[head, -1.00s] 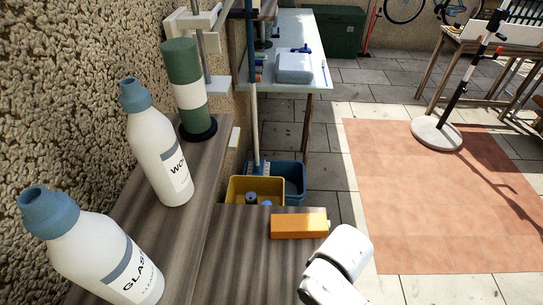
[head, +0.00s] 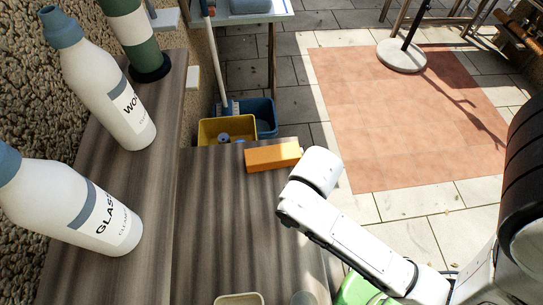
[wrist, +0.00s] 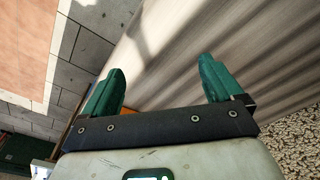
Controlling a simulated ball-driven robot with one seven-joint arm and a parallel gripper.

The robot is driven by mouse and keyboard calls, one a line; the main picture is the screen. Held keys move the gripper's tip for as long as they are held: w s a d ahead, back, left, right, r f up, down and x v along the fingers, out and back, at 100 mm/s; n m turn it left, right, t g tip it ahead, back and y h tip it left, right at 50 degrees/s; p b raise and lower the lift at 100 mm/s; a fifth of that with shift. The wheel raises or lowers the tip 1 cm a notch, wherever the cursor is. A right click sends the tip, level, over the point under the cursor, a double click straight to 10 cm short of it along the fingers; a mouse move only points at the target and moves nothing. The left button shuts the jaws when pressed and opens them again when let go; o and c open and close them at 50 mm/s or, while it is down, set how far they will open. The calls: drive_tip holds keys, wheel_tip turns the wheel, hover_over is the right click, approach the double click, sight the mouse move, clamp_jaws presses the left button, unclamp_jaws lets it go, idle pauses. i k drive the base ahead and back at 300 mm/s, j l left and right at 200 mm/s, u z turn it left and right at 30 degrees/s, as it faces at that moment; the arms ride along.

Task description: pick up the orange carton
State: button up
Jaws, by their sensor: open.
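The orange carton (head: 272,156) lies on its side on the lower dark wood shelf (head: 225,215), close to its far edge. In the head view my white arm is just right of the carton, its rounded end very near the carton's right end; I cannot tell whether they touch. My gripper (wrist: 160,74) shows in the wrist view, with its two green fingers spread wide and nothing between them. Its fingers are over the wood surface. A thin orange sliver shows at the gripper's left edge there, mostly hidden by the gripper body.
White bottles labelled WOO (head: 105,85) and GLAS (head: 75,210) stand on the raised ledge at left, beside a green-and-white cylinder (head: 131,35). A yellow bin (head: 213,133) and a blue bin (head: 264,116) stand beyond the shelf. A beige dish (head: 239,299) is at the near edge.

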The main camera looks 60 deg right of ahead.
sight(287, 154)
drive_tip(key=k+l, duration=0.1)
drive_tip(key=l, duration=0.95)
drive_tip(key=k+l+u, duration=0.1)
drive_tip(key=l, duration=0.45)
drive_tip(key=k+l, duration=0.15)
drive_tip(key=l, duration=0.35)
drive_tip(key=u, duration=0.4)
drive_tip(key=l+u, duration=0.1)
drive_tip(key=u, duration=0.7)
drive_tip(key=k+u, duration=0.1)
drive_tip(key=u, duration=0.3)
